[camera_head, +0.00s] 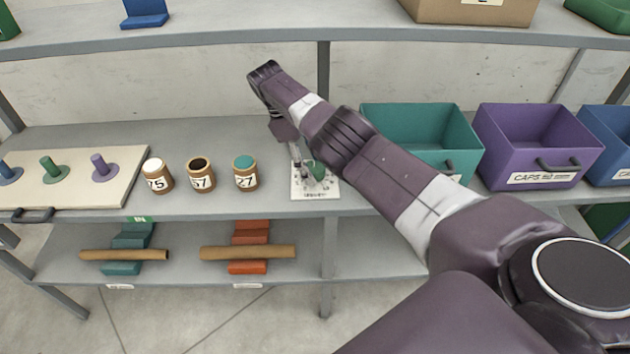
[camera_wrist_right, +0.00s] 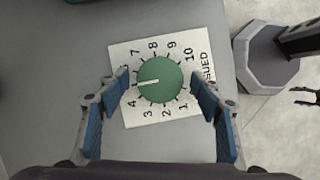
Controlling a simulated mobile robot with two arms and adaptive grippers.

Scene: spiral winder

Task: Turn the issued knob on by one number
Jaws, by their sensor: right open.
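The issued knob (camera_wrist_right: 160,82) is a round green dial with a white pointer line, on a white plate (camera_wrist_right: 122,52) numbered around it. The pointer aims left in the right wrist view, above the 4 and below the 7; the numbers there are hidden behind a finger. In the head view the green knob (camera_head: 319,171) and its plate (camera_head: 316,190) sit at the shelf's front. My right gripper (camera_wrist_right: 161,82) is open, its blue-padded fingers on either side of the knob; contact cannot be told. It also shows in the head view (camera_head: 300,166).
Three brown jars (camera_head: 201,178) stand left of the plate, beside a peg board (camera_head: 75,192). A teal bin (camera_head: 412,125) and a purple bin (camera_head: 530,150) stand to the right. An upper shelf (camera_head: 250,42) runs behind. Bare shelf lies between the jars and the plate.

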